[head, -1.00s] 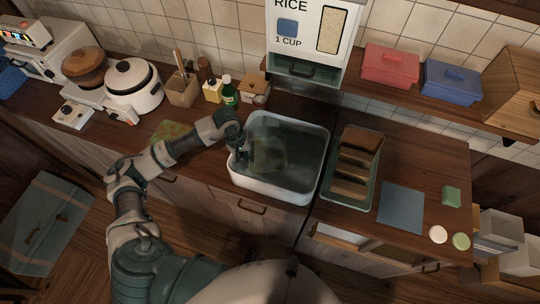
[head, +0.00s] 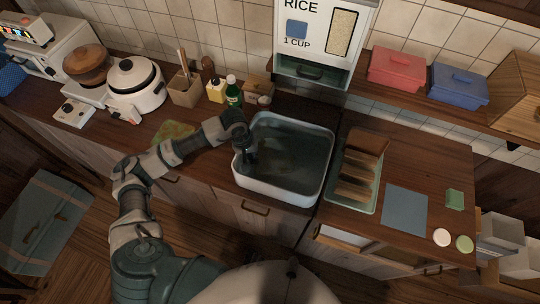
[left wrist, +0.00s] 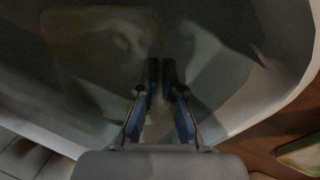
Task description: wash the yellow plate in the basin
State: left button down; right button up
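The white basin (head: 243,181) is set in the counter and holds dark, murky water. A dim, squarish plate with a yellowish rim (left wrist: 50,55) shows in the basin in the left wrist view; in the head view it is a faint shape (head: 280,160). My left gripper (head: 250,157) reaches down inside the basin by its left wall. In the left wrist view, its fingers (left wrist: 161,72) are close together with a narrow gap, near the plate's right side. Whether they touch or hold the rim is unclear. My right gripper is not in view.
A yellow-green flat item (head: 172,132) lies left of the basin, behind my left arm. A green rack (head: 337,194) with brown slabs stands right of the basin. A green bottle (head: 233,92) and a rice dispenser (head: 322,45) stand behind. The blue mat (head: 404,209) is bare.

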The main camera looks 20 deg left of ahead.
pick_arm(q)
jog(key=r, duration=0.1)
jog(key=d+r+p, duration=0.1)
jog(key=r, duration=0.2)
jog(key=shift+d, duration=0.3)
jog(key=shift+r+p, duration=0.35)
jog(key=shift+a+p+v, duration=0.15)
jog(key=shift+p+v, duration=0.25)
jog(key=shift+v, duration=0.5)
jog(key=shift+a+p+v, duration=0.1)
jog(key=shift+p+v, duration=0.3)
jog(key=shift+v, duration=0.5)
jog(key=shift+w+d+r+p, duration=0.15)
jog(key=shift+r+p, duration=0.5)
jog(key=shift+r, duration=0.85)
jog(key=shift+d, duration=0.3)
jog(key=shift+a+r, duration=0.15)
jog(key=shift+d+p+v, duration=0.2)
jog(key=shift+p+v, duration=0.15)
jog(key=shift+v, duration=0.55)
jog(key=shift+d+p+v, duration=0.15)
jog(key=shift+p+v, duration=0.15)
jog(key=shift+v, duration=0.65)
